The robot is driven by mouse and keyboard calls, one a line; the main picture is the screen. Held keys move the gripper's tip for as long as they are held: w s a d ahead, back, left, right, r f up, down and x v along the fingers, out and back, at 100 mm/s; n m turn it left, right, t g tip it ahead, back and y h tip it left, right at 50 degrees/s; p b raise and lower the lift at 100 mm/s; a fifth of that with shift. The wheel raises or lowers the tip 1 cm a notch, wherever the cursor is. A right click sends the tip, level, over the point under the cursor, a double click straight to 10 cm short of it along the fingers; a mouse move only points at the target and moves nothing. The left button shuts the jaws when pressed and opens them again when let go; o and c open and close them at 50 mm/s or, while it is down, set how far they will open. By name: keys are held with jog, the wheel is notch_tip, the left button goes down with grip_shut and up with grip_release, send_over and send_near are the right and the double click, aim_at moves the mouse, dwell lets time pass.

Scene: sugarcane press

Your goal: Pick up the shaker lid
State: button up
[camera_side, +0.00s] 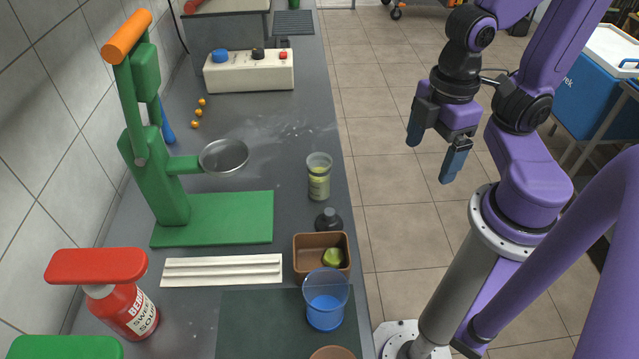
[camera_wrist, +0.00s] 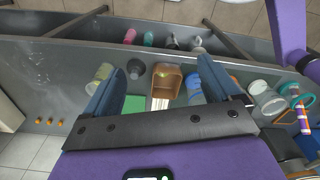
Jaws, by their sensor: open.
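A small dark dome-shaped piece with a knob on top, which looks like the shaker lid (camera_side: 328,220), stands on the grey counter between the jar of green liquid (camera_side: 319,178) and the brown box (camera_side: 321,240). In the wrist view the dark lid (camera_wrist: 136,68) shows just inside the left finger. My gripper (camera_side: 433,151) hangs above the floor to the right of the counter, higher than the lid and well apart from it. Its two blue fingers are spread wide with nothing between them; they also frame the wrist view (camera_wrist: 161,78).
The brown box holds a lime piece (camera_side: 333,257). A blue cup (camera_side: 326,300) stands just in front of it. A green press (camera_side: 165,150) with an orange handle and a red bottle (camera_side: 128,308) stand to the left. The counter's right edge is close to the lid.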

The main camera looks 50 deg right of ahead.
jog(key=shift+o, duration=0.3)
dwell(0.4)
jog(key=m, duration=2.7)
send_over(330, 212)
notch_tip(330, 212, down, 6)
jog(key=shift+f, duration=5.95)
jog(key=shift+f, duration=0.1)
jog(key=shift+f, duration=2.5)
jog(key=c, duration=1.1)
